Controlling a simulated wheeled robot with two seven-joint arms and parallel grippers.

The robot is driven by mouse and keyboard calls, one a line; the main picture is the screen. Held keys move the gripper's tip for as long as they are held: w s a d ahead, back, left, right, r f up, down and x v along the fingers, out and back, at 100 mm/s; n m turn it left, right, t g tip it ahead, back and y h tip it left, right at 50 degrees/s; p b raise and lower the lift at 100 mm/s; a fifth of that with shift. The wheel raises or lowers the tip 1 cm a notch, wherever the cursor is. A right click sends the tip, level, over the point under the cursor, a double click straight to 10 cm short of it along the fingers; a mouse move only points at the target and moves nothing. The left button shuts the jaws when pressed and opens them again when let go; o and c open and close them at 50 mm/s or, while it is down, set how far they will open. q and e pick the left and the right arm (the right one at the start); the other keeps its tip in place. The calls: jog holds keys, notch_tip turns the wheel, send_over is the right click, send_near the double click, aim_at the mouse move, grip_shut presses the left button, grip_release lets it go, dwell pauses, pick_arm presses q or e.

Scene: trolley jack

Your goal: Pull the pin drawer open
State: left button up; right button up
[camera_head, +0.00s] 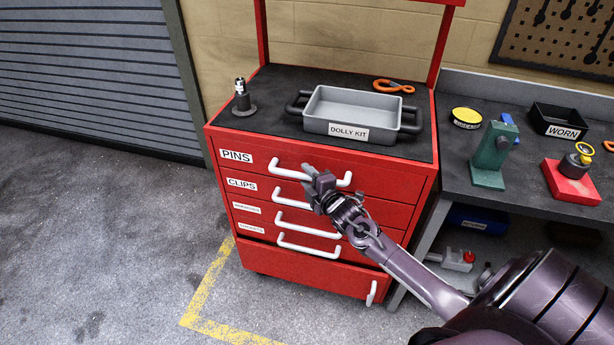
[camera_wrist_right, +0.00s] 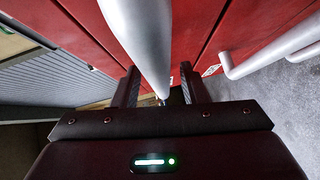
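The pin drawer (camera_head: 258,163) is the top drawer of the red cabinet, labelled PINS (camera_head: 236,157), and its front looks flush with the cabinet. Its white bar handle (camera_head: 290,174) runs across the front, partly hidden by my right gripper. My right gripper (camera_head: 317,180) is at the middle of this handle in the head view. In the right wrist view, the handle (camera_wrist_right: 148,40) runs between the two fingers of my right gripper (camera_wrist_right: 160,88). The fingers stand apart, with a gap visible beside the bar. My left gripper is not in view.
The CLIPS drawer (camera_head: 258,189) and others with white handles lie below. The bottom front (camera_head: 300,273) seems to jut out. A grey DOLLY KIT tray (camera_head: 348,131) and a small dark stand (camera_head: 243,105) sit on top. A workbench (camera_head: 462,200) stands at right. Floor at left is clear.

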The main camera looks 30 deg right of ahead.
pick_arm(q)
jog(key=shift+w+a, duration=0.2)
pick_arm(e)
jog(key=shift+w, duration=0.25)
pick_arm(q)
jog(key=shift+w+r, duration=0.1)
pick_arm(e)
grip_shut()
